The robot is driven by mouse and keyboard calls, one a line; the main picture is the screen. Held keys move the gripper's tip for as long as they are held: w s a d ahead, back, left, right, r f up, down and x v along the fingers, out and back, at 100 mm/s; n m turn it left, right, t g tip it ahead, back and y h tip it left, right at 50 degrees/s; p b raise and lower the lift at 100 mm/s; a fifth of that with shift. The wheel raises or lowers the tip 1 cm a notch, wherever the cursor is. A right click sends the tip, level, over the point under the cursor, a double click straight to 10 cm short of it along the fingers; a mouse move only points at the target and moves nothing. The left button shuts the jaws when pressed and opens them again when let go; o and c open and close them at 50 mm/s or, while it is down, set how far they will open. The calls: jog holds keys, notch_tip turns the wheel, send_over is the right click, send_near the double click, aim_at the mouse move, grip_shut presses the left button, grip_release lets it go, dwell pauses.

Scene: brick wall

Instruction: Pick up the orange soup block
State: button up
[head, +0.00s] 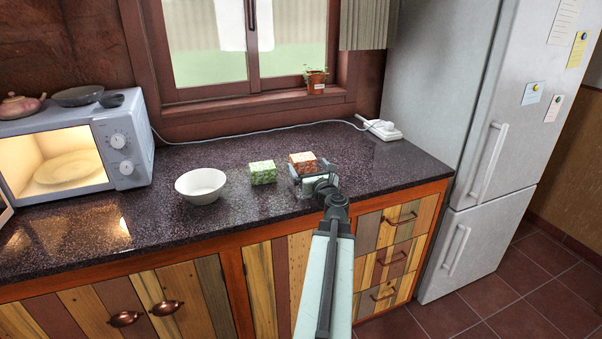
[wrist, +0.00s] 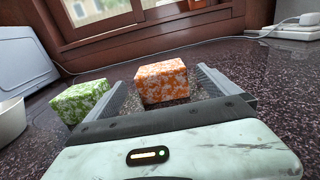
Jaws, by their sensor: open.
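The orange soup block (head: 303,162) is a small orange and white speckled block on the dark counter. In the wrist view the orange block (wrist: 162,81) sits between the two open fingers of my gripper (wrist: 166,88), toward their far ends.
A green speckled block (head: 263,173) stands just left of my gripper, also in the wrist view (wrist: 80,101). A white bowl (head: 201,186) and a lit microwave (head: 75,150) are farther left. A power strip (head: 380,130) with a cable lies behind right. The counter's right end is clear.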

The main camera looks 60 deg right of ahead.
aim_at(300, 154)
jog(key=x, duration=0.6)
jog(key=shift+w+d, duration=0.15)
jog(key=c, duration=1.7)
jog(key=shift+c, duration=0.2)
jog(key=shift+r, duration=0.15)
